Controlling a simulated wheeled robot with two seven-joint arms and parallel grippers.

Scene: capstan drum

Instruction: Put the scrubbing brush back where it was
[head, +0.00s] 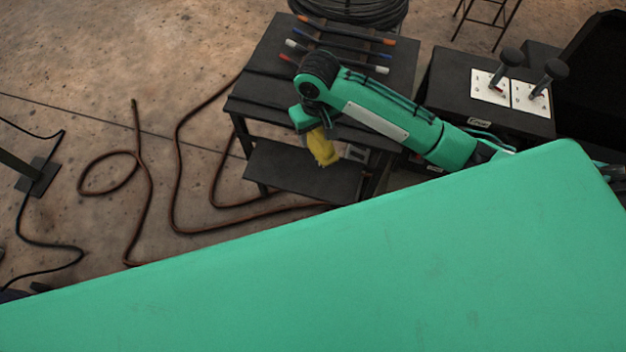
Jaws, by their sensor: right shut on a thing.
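A yellow thing, which looks like the scrubbing brush (323,147), hangs from my right gripper (316,131) in the head view. My right gripper points down and is shut on it, in front of the black table's near edge and above its lower shelf (300,172). The fingertips are small and partly hidden by the wrist. My left gripper is not in view.
A control box with two levers (510,90) stands to the right. A brown hose (175,180) lies on the floor at left. My green body fills the foreground.

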